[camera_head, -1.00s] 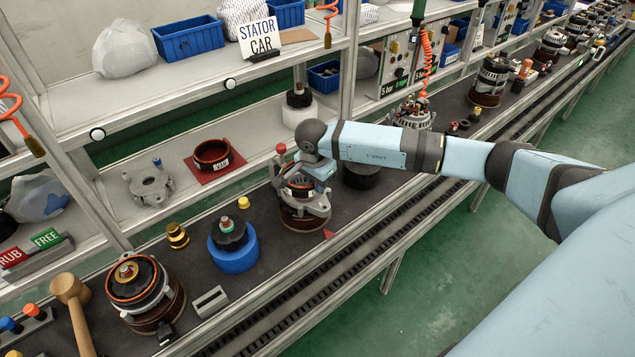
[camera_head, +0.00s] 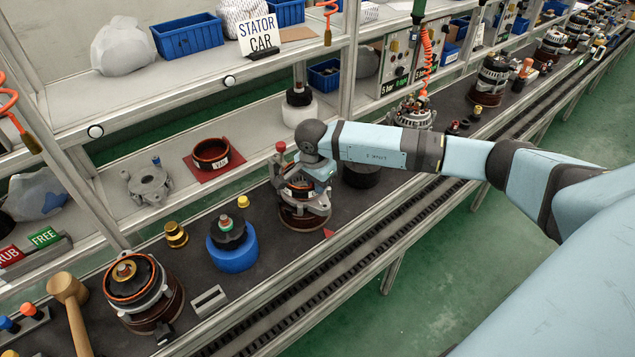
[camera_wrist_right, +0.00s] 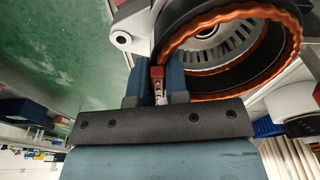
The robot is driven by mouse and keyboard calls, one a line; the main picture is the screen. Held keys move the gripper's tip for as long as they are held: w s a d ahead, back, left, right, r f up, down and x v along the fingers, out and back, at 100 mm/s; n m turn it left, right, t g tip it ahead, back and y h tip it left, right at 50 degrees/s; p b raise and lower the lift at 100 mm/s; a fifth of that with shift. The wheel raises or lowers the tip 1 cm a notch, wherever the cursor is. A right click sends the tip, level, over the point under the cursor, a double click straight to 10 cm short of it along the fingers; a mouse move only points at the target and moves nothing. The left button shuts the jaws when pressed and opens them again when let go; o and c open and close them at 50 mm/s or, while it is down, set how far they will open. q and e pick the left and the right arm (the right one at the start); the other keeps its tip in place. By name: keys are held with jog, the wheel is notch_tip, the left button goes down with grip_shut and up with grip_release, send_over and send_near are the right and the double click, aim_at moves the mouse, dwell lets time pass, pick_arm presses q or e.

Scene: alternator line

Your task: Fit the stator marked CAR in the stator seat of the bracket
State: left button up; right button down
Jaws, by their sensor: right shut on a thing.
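The stator (camera_head: 298,190), a dark ring with orange windings, is at the grey bracket (camera_head: 314,208) on the bench, under my right gripper (camera_head: 314,172). Its CAR mark is not readable. In the right wrist view my right gripper (camera_wrist_right: 157,78) has its fingers close together at the ring's edge, with a small red piece between them. The stator's orange-edged ring (camera_wrist_right: 262,78) and the pale bracket (camera_wrist_right: 135,32) lie just beyond. Whether the stator sits fully down in the seat cannot be told. My left gripper is not in view.
A ring marked VAN (camera_head: 211,153) lies on a red mat (camera_head: 222,172) beside a loose grey bracket (camera_head: 147,184). A blue round holder (camera_head: 232,256), a mallet (camera_head: 70,292) and another alternator assembly (camera_head: 145,290) stand to the left. A red-knobbed post (camera_head: 281,147) rises close behind my gripper.

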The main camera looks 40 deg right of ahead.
jog(key=shift+f+b, duration=0.55)
jog(key=shift+f, duration=0.05)
jog(key=c, duration=1.1)
grip_release()
jog(key=shift+o, duration=0.2)
jog(key=shift+s+f, duration=0.1)
jog(key=shift+f, duration=0.05)
notch_tip(320, 180, up, 14)
jog(key=a+b, duration=0.1)
jog(key=shift+s+a+b, duration=0.2)
jog(key=shift+a+b, duration=0.1)
jog(key=shift+a, duration=0.05)
